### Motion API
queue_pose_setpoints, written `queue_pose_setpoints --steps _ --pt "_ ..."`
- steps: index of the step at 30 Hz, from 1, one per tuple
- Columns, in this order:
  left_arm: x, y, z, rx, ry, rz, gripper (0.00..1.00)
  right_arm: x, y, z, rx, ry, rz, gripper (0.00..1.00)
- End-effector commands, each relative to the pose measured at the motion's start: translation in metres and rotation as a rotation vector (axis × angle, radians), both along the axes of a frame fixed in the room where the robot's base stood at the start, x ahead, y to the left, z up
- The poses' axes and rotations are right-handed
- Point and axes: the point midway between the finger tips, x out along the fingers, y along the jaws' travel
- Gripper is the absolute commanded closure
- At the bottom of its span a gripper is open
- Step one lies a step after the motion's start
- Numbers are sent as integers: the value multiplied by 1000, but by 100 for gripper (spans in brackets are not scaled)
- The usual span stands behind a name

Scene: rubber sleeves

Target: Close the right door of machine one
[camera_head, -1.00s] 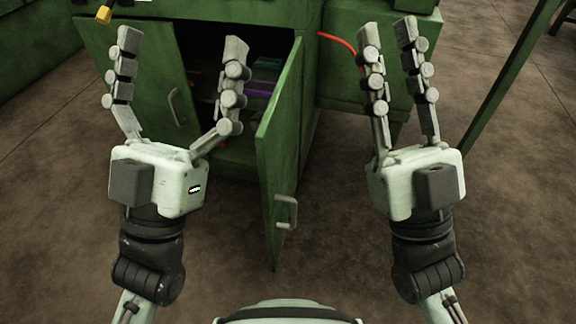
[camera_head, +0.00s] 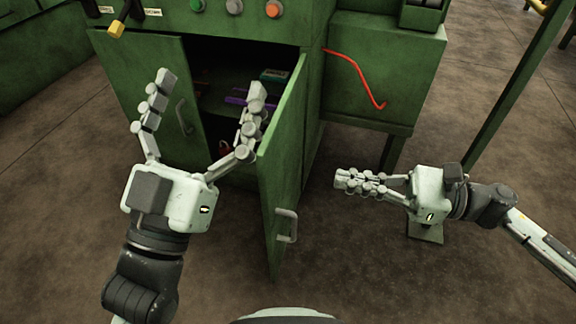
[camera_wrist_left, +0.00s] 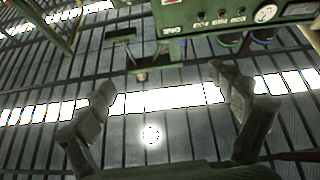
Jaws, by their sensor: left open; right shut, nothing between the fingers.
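The green machine's right door (camera_head: 283,165) stands open, swung out toward me, with a grey handle (camera_head: 286,225) near its lower free edge. My left gripper (camera_head: 210,85) is open and empty, in front of the cabinet opening and to the left of the right door. Its fingers also show in the left wrist view (camera_wrist_left: 165,95), spread and pointing up. My right gripper (camera_head: 340,184) is shut and empty, to the right of the door and apart from it, with its fingers pointing left toward the door.
The left door (camera_head: 148,95) with its handle looks closed or nearly so. Shelves inside hold a purple item (camera_head: 237,97) and a teal box (camera_head: 273,75). A red bent bar (camera_head: 357,75) is on the green side unit (camera_head: 385,60). A green post (camera_head: 515,85) stands at right.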

Motion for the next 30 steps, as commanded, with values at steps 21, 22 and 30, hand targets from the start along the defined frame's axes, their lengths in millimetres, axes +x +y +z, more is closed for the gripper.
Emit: queue_pose_setpoints --steps 21,22,30 --pt "6 -7 -20 48 151 -14 7 27 104 1 4 2 0 100" --pt "6 -7 -20 49 152 -13 7 27 104 1 4 2 -1 100" --pt "6 -8 -21 51 151 -14 7 27 104 1 4 3 0 100"
